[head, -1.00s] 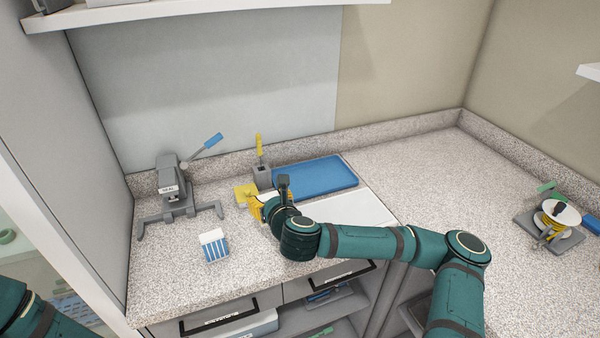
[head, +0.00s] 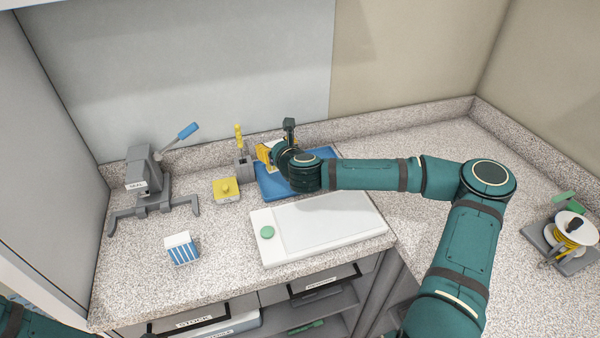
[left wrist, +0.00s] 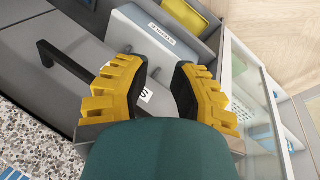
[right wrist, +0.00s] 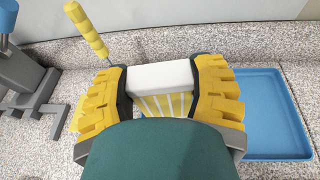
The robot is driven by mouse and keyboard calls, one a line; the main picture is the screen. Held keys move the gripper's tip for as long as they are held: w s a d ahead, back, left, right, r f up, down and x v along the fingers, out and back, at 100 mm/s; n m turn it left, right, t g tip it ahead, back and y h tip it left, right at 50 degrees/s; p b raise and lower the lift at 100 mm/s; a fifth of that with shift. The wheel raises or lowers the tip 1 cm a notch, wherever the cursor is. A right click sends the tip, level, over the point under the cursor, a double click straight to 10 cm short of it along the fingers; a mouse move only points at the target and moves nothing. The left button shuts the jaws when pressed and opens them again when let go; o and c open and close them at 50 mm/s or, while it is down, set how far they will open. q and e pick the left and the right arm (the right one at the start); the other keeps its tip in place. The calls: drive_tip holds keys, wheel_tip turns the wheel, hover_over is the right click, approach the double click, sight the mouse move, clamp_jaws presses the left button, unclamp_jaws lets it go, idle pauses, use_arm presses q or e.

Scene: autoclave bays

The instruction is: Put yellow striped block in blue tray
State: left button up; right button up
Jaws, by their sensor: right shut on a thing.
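The yellow striped block (right wrist: 162,80) has a white top and yellow-and-white striped sides. My right gripper (right wrist: 162,90) is shut on it, one finger on each side. In the head view my right gripper (head: 270,152) is over the left part of the blue tray (head: 268,184), and the block is mostly hidden there. The tray also shows at the right of the right wrist view (right wrist: 262,108). I cannot tell the block's height above the tray. My left gripper (left wrist: 160,75) is open and empty, in front of a drawer unit.
A blue striped block (head: 181,248) stands on the counter at the left. A grey lever press (head: 145,180), a yellow box (head: 226,189) and a grey holder with a yellow-handled tool (head: 243,165) are nearby. A white board (head: 325,228) lies before the tray.

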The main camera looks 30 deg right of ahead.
drive_tip(key=d+r+m+h, duration=0.1)
drive_tip(key=d+r, duration=0.3)
drive_tip(key=d, duration=0.7)
wheel_tip(320, 180, down, 10)
drive_tip(key=shift+w+d+f+b, duration=0.1)
drive_tip(key=shift+d+f+b, duration=0.1)
drive_tip(key=shift+b, duration=0.8)
drive_tip(key=shift+f, duration=0.1)
drive_tip(key=o, duration=1.2)
drive_tip(key=shift+o, duration=0.2)
